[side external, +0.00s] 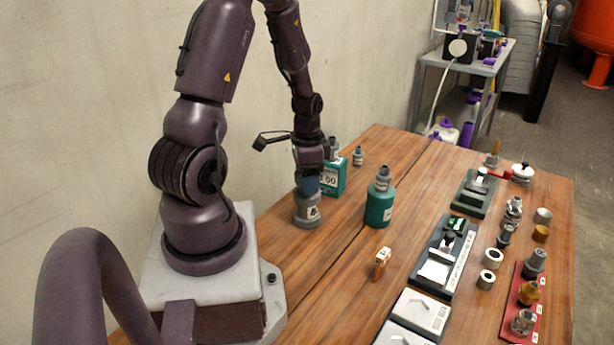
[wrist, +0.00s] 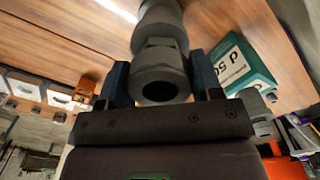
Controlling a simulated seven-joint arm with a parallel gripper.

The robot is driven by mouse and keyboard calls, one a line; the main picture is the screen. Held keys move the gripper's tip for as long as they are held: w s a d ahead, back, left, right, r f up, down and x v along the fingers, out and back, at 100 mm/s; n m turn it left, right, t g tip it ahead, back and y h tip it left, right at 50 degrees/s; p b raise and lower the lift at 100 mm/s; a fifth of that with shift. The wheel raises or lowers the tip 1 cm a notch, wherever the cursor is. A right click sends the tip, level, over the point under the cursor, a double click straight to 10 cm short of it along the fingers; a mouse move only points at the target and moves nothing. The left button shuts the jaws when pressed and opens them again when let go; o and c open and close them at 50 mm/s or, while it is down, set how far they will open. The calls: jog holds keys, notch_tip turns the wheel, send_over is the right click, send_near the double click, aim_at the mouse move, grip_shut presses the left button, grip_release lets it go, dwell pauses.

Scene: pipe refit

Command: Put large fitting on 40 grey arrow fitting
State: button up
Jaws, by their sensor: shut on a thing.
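My gripper (side external: 307,188) points down at the table's left side, its blue fingers shut on a grey fitting. In the wrist view the large grey fitting (wrist: 160,78), with a dark round bore, sits between the two fingers (wrist: 160,90). More grey body (wrist: 158,15) extends beyond it, away from the gripper. In the side view a grey cylindrical piece (side external: 308,212) with a white label and dark mark shows directly below the fingers, at the table. The fingers hide its top, so I cannot tell whether it is one piece with the held fitting or separate. The label's print is unreadable.
A teal block marked 50 (side external: 334,178) stands close behind my gripper, at right in the wrist view (wrist: 240,65). A teal bottle-shaped block (side external: 380,205) stands to the right. An orange piece (side external: 382,262), trays and several fittings fill the table's right side.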

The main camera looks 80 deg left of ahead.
jog(key=o, duration=1)
jog(key=shift+f, duration=0.1)
jog(key=shift+c, duration=0.2)
notch_tip(320, 180, up, 12)
jog(key=d+r+t, duration=0.2)
jog(key=d+r, duration=0.4)
jog(key=d, duration=0.5)
jog(key=d+r+t, duration=0.3)
jog(key=d+r, duration=0.3)
jog(key=d, duration=0.5)
jog(key=shift+d+r+t, duration=0.3)
jog(key=shift+r, duration=0.1)
jog(key=shift+s, duration=0.1)
